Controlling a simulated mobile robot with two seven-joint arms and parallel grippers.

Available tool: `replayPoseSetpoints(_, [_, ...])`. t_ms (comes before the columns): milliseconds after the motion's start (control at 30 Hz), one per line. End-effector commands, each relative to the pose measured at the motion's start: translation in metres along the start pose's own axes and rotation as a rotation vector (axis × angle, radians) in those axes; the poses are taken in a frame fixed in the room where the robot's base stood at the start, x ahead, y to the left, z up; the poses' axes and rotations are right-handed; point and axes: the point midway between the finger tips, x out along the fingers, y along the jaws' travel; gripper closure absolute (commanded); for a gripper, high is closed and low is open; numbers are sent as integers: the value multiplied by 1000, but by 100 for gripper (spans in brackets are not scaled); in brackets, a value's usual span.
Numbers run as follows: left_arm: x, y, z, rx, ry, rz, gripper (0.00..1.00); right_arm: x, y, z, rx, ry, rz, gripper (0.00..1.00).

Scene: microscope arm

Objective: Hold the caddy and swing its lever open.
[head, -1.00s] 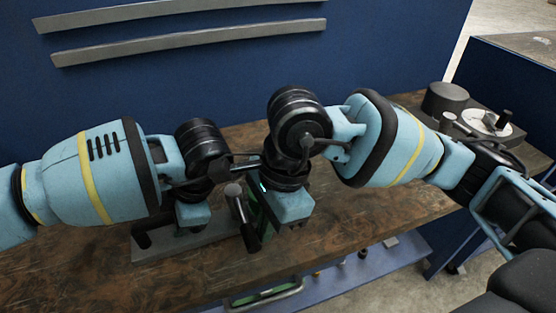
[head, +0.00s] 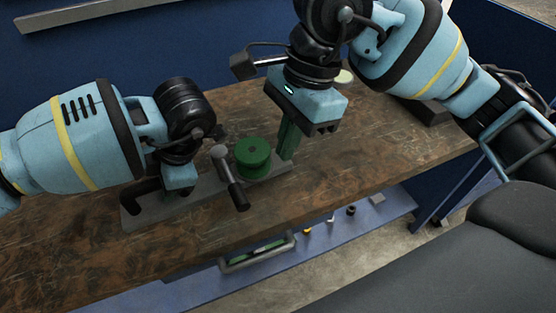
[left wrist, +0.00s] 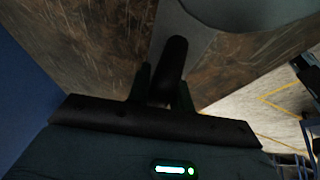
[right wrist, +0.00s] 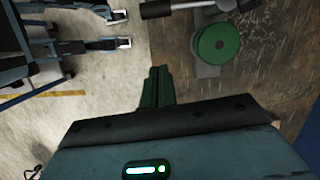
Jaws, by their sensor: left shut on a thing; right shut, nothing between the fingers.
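The caddy's grey base (head: 207,190) lies on the wooden bench, with a black bar handle (head: 140,198) at its left end and a green round knob (head: 252,154) toward its right. The lever (head: 229,175), a grey round-headed rod with a black grip, slants beside the knob toward the bench's front edge. My left gripper (left wrist: 162,85) is shut on the black handle (left wrist: 173,58); its fingertips are mostly hidden in the head view. My right gripper (right wrist: 158,80) is shut and empty, its green fingers (head: 288,138) apart from the knob and lever (right wrist: 175,7).
The wooden bench (head: 370,150) is clear in front of the caddy and to its right. A blue shelf (head: 350,220) below the front edge holds several small items and a green case with a grey handle (head: 257,253). A blue wall stands behind.

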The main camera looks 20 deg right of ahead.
Motion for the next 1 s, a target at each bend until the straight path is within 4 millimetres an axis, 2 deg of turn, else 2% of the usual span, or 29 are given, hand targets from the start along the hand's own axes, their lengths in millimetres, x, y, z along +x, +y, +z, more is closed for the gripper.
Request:
replayPoseSetpoints(200, [-2,1,0,-2,-2,2,100,-18,0,0,1,0,0,100])
replayPoseSetpoints(633, [-2,1,0,-2,-2,2,100,-19,0,0,0,0,0,100])
replayPoseSetpoints(667, [-2,1,0,-2,-2,2,75,-19,0,0,1,0,0,100])
replayPoseSetpoints(800, [-1,1,0,-1,-2,2,56,-19,0,0,0,0,0,100])
replayPoseSetpoints(833, [-1,1,0,-1,-2,2,53,-19,0,0,0,0,0,100])
replayPoseSetpoints(1000, [-1,0,0,-1,-1,1,53,-19,0,0,1,0,1,100])
